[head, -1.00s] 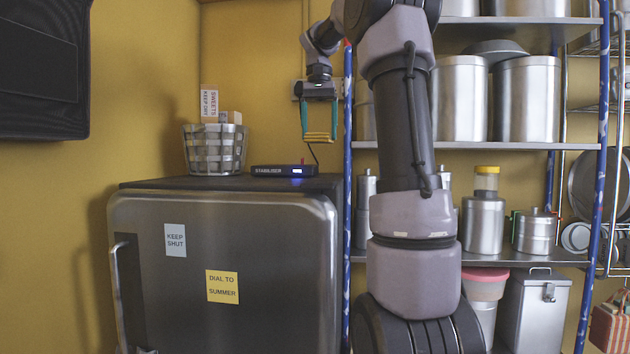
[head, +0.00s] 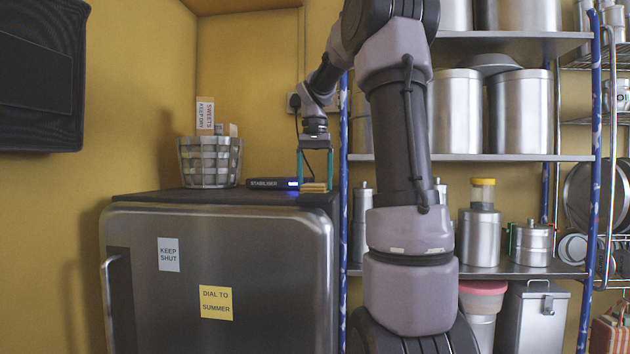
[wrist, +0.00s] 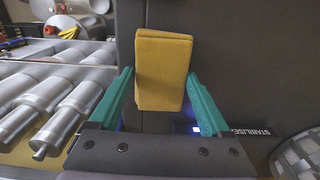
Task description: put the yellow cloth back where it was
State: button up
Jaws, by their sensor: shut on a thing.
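The yellow cloth (head: 314,187) is a folded pad between the green fingers of my gripper (head: 315,178), low over the right end of the fridge top (head: 215,197). In the wrist view the cloth (wrist: 163,65) sits between the two fingertips of my gripper (wrist: 160,78), and the gripper is shut on it. The cloth is at or just above the dark fridge top; I cannot tell whether it touches. The black stabiliser (head: 265,184) with a lit blue display is just left of the cloth.
The blue-posted rack (head: 345,215) with steel canisters (head: 479,238) is close on the right. The wall socket (head: 293,102) is behind my arm.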

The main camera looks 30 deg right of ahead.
jog(key=o, duration=1.1)
jog(key=shift+f, duration=0.15)
jog(key=shift+o, duration=0.2)
notch_tip(320, 180, up, 12)
jog(key=shift+r, duration=0.2)
